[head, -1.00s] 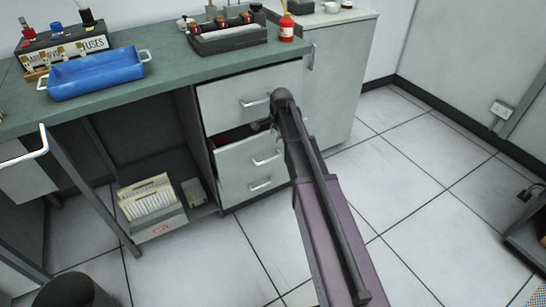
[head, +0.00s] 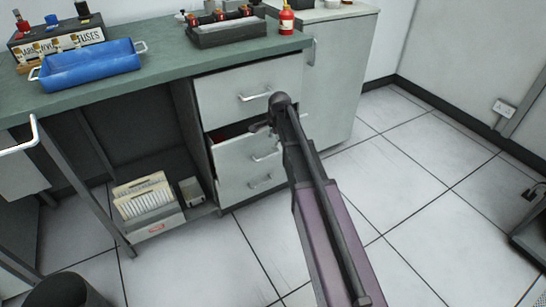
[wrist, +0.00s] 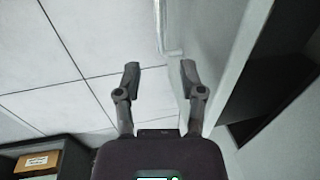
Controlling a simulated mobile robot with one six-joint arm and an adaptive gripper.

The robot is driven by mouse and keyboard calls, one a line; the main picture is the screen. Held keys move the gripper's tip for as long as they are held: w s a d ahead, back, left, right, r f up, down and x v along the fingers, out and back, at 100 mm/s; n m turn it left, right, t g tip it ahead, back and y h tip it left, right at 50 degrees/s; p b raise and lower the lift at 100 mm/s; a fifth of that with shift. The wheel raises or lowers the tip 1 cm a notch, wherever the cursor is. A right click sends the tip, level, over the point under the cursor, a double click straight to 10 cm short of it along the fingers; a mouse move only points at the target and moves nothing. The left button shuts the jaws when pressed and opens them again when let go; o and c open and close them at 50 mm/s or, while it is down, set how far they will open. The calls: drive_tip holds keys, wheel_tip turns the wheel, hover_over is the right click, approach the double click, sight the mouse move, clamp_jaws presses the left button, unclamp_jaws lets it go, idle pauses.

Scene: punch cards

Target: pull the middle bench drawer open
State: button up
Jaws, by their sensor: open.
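The middle bench drawer (head: 238,158) is the second of three pale grey drawers under the green bench. It stands partly out, with a dark gap above its front and a bit of red inside. Its metal handle (head: 267,156) is on the front, just below my gripper (head: 262,127). In the wrist view my gripper (wrist: 160,78) has its two fingers spread with nothing between them. The right finger is close beside a pale panel (wrist: 205,45), with a dark opening behind it. I cannot tell whether they touch.
The top drawer (head: 230,88) is closed, with its own handle above my gripper. A bottom drawer (head: 235,191) is below. A pale cabinet (head: 338,85) stands to the right. The tiled floor (head: 410,190) in front is mostly clear.

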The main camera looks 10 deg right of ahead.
sight(272, 155)
drive_tip(key=shift+w+a+f+b, duration=0.1)
drive_tip(key=shift+w+f+b, duration=0.2)
drive_tip(key=shift+f+b, duration=1.1)
drive_tip(key=shift+w+a+f+b, duration=0.1)
drive_tip(key=shift+w+f+b, duration=0.15)
drive_tip(key=shift+f+b, duration=1.2)
drive_tip(key=shift+w+a+f+b, duration=0.1)
drive_tip(key=shift+w+f+b, duration=0.2)
drive_tip(key=shift+f+b, duration=1.1)
drive_tip(key=shift+f, duration=0.15)
clamp_jaws()
drive_tip(key=shift+d, duration=0.1)
